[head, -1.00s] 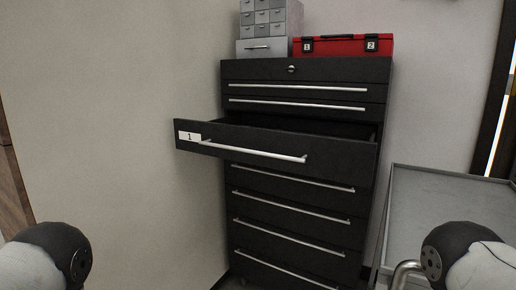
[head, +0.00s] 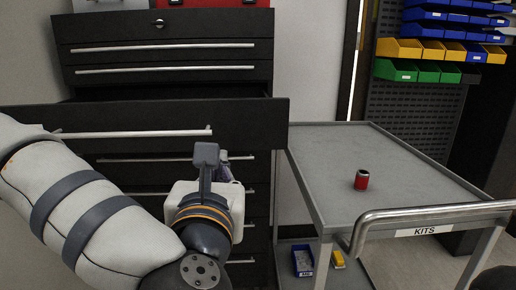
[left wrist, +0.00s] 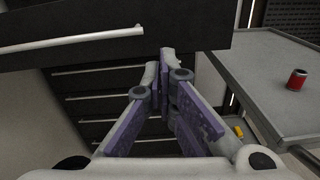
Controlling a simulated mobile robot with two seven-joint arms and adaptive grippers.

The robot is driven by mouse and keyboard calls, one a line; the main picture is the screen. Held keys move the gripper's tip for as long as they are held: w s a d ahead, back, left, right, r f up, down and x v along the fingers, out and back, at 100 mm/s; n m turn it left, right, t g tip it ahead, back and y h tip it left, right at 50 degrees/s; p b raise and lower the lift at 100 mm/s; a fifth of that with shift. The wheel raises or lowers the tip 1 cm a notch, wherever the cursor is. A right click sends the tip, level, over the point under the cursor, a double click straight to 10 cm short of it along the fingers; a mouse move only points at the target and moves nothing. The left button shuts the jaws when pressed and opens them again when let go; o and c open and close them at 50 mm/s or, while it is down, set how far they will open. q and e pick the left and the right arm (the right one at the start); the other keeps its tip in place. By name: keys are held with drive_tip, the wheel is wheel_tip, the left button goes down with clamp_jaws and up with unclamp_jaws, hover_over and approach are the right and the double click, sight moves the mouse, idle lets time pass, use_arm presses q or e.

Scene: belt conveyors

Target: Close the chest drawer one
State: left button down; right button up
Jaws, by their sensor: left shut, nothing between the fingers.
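The black chest (head: 160,52) stands ahead with drawer one (head: 255,122) pulled out, its front well forward of the other drawers. Its silver handle (head: 130,133) runs along the front. My left gripper (head: 226,170) is in front of the chest, just below the right part of the open drawer. In the left wrist view the gripper's purple-padded fingers (left wrist: 162,85) are together and empty, with the drawer front (left wrist: 190,28) above them. I cannot tell whether they touch it. My right gripper is not in view.
A grey cart (head: 340,200) labelled KITS stands close to the right of the chest, with a red can (head: 361,180) on top. Blue and yellow bins (head: 303,260) sit on its lower shelf. A red toolbox (head: 212,4) is on the chest.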

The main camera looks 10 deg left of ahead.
use_arm(q)
drive_tip(key=r+n, duration=0.1)
approach(224, 126)
drive_tip(key=x, duration=0.7)
drive_tip(key=shift+b, duration=0.35)
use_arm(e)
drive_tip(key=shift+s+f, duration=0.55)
